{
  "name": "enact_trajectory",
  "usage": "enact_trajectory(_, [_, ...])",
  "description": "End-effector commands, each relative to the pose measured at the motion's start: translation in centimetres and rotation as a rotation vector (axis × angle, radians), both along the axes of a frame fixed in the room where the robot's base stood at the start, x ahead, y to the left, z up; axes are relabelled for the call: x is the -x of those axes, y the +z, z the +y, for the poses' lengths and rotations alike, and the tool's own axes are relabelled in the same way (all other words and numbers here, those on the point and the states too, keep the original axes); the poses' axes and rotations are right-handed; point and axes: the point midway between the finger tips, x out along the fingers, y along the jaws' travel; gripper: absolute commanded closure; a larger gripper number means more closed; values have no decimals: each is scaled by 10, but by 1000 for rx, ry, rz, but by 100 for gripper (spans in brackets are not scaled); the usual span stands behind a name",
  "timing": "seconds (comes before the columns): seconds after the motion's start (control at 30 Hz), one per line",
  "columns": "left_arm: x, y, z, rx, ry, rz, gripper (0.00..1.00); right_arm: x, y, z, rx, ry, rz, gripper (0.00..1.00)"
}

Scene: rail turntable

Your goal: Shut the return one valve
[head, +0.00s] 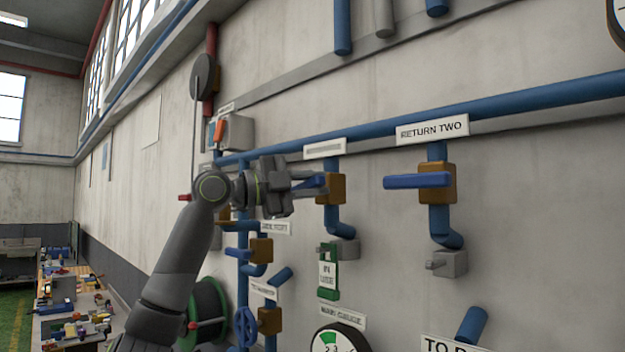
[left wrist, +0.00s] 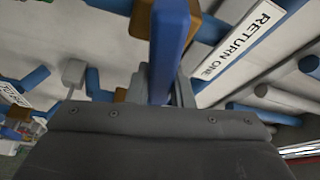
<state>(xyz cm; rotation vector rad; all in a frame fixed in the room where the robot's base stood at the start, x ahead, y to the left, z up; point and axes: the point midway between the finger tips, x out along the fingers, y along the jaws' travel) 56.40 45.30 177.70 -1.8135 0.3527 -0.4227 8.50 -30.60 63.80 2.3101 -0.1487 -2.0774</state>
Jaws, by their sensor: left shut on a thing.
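The return one valve has a brown body (head: 331,188) on a blue pipe, below a label (head: 324,149) too blurred to read in the head view. The left wrist view shows its sign (left wrist: 238,42) reading RETURN ONE. Its blue lever handle (left wrist: 170,45) runs up between the fingers of my left gripper (head: 304,184), which is shut on it. In the head view the handle is mostly hidden by the gripper and seems to point left, across the vertical pipe. My right gripper is not in view.
The return two valve (head: 437,183), with a horizontal blue handle, is to the right. Other valves (head: 262,250), a blue handwheel (head: 246,327) and a gauge (head: 338,342) sit lower. A cluttered bench (head: 75,310) stands far left.

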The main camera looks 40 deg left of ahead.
Motion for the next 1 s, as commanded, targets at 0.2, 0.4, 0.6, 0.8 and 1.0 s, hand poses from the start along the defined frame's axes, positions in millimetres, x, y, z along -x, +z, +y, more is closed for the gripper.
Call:
enact_trajectory(0.2, [0, -4, -1, -151, 0, -12, 100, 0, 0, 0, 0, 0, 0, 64])
enact_trajectory(0.4, [0, -7, -1, -240, -1, -18, 100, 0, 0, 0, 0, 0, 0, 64])
enact_trajectory(0.6, [-1, -9, -1, -284, 0, -21, 100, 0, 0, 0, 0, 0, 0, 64])
enact_trajectory(0.8, [-1, -10, -1, -296, 0, -21, 100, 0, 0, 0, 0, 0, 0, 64])
enact_trajectory(1.0, [-1, -10, -1, -296, 0, -21, 100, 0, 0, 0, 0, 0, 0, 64])
